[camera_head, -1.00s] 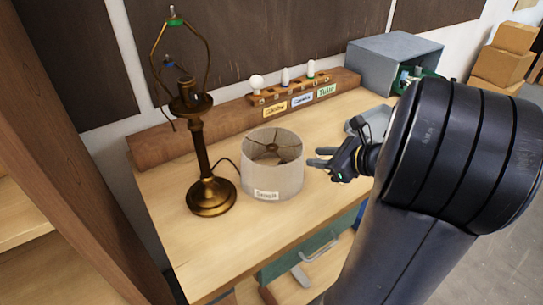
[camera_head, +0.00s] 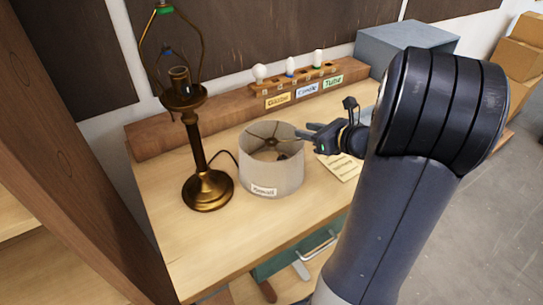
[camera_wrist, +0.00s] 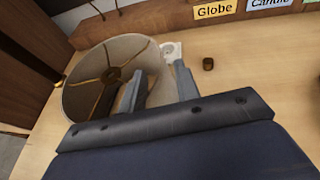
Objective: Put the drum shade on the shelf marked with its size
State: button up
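The drum shade (camera_head: 270,178) is pale grey fabric with a spider frame inside and a small label on its front; I cannot read the label clearly. It stands upright on the workbench, right of the lamp. My gripper (camera_head: 303,135) is open at the right side of the shade's top rim. In the wrist view, one finger overlaps the drum shade (camera_wrist: 90,70) and the other (camera_wrist: 184,80) is outside it, with the rim between them. Whether either finger touches is unclear. A wooden shelf unit (camera_head: 75,170) stands at the left; no size mark shows on it.
A brass lamp (camera_head: 208,190) with a bare socket and harp stands close left of the shade, its cord behind. A rack (camera_head: 293,82) holds bulbs above labels Globe, Candle and Tube. A yellow note (camera_head: 338,167) lies right. The bench front (camera_head: 235,245) is clear.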

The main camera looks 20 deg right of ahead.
jog(key=shift+x, duration=2)
jog(key=shift+s, duration=0.1)
jog(key=shift+c, duration=0.4)
grip_shut()
